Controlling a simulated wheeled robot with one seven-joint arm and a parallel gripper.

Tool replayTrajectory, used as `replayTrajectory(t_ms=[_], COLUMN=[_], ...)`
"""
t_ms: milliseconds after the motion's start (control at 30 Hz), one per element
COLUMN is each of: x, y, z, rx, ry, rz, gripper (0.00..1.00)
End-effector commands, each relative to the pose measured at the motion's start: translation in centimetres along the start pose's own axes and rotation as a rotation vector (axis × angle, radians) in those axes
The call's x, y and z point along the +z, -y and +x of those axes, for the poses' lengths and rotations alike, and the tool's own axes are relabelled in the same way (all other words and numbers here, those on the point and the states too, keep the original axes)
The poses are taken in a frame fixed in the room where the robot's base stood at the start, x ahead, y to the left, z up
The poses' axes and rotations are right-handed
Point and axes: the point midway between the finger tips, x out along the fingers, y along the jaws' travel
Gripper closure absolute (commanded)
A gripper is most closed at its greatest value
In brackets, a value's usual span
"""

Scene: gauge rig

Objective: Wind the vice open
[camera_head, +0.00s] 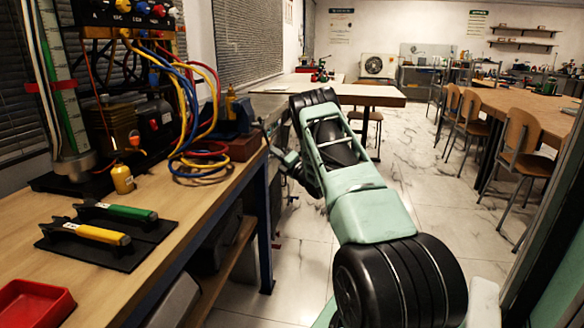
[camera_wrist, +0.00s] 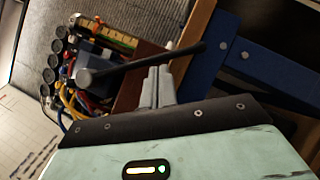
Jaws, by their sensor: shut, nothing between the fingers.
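The blue vice (camera_head: 236,117) sits on a red-brown block (camera_head: 243,147) at the bench's right edge. In the wrist view, the dark handle bar (camera_wrist: 135,64) with a grey knob (camera_wrist: 83,78) at its left end crosses just beyond my gripper (camera_wrist: 160,73). The fingers are shut together with nothing between them. Their tips are at or very close to the bar; I cannot tell whether they touch it. The red-brown block (camera_wrist: 138,82) shows behind the bar. In the head view, my arm reaches toward the vice, and the fingertips are hard to make out.
The wooden bench (camera_head: 160,215) carries a gauge rig with coiled hoses (camera_head: 205,150), a yellow bottle (camera_head: 122,178), green- and yellow-handled tools (camera_head: 95,233) and a red tray (camera_head: 32,303). A blue bench leg (camera_head: 264,230) stands below the edge.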

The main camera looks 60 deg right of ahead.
Motion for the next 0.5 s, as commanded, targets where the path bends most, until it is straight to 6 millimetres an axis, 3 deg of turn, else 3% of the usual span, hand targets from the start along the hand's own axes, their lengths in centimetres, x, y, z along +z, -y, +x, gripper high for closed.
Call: replayTrajectory(t_ms=[500], x=[0.1], y=[0.2], z=[-11.8], rx=[-0.007], ry=[0.004], rz=[-0.001], gripper=[1.0])
